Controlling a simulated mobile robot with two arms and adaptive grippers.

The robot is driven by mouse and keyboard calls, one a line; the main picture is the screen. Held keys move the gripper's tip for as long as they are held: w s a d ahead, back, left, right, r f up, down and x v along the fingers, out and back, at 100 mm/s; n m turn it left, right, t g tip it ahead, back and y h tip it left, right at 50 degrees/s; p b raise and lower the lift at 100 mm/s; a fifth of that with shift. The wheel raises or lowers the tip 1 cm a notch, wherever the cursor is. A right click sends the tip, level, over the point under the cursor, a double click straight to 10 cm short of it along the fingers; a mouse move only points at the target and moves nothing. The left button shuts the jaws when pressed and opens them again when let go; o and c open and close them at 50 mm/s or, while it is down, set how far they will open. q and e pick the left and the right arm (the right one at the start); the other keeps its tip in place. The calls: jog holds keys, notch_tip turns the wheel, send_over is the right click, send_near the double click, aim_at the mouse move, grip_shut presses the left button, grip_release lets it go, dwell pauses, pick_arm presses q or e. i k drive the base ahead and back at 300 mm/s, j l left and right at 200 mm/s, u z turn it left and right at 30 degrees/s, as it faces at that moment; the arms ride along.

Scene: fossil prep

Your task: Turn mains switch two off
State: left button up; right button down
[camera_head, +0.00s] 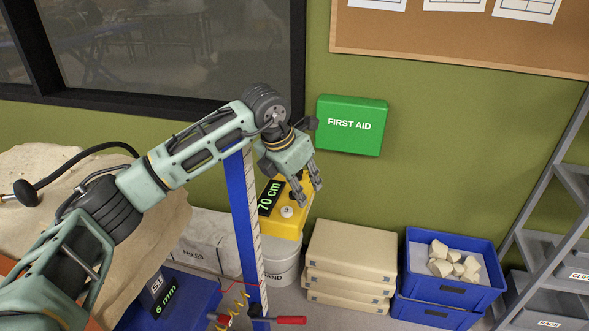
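No switch marked as mains switch two can be made out in this view. My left gripper (310,195) reaches in from the left and points down, its two fingers apart with nothing seen between them. It is in front of the upper right part of a yellow box (284,225), hiding some of it. The box has a display reading "70 cm" and a small round white knob (287,211) just left of and below the fingertips. I cannot tell whether the fingers touch the box. My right gripper is out of view.
A blue upright post (240,200) with a scale stands left of the yellow box. A green first aid box (351,125) hangs on the wall. Stacked beige cases (350,249) and a blue crate (450,290) of pale blocks stand right. A grey shelf (550,215) is far right.

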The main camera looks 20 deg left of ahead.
aim_at(299, 175)
jog(key=i+j, duration=0.3)
jog(key=i, duration=0.15)
jog(key=i+j, duration=0.25)
jog(key=i, duration=0.2)
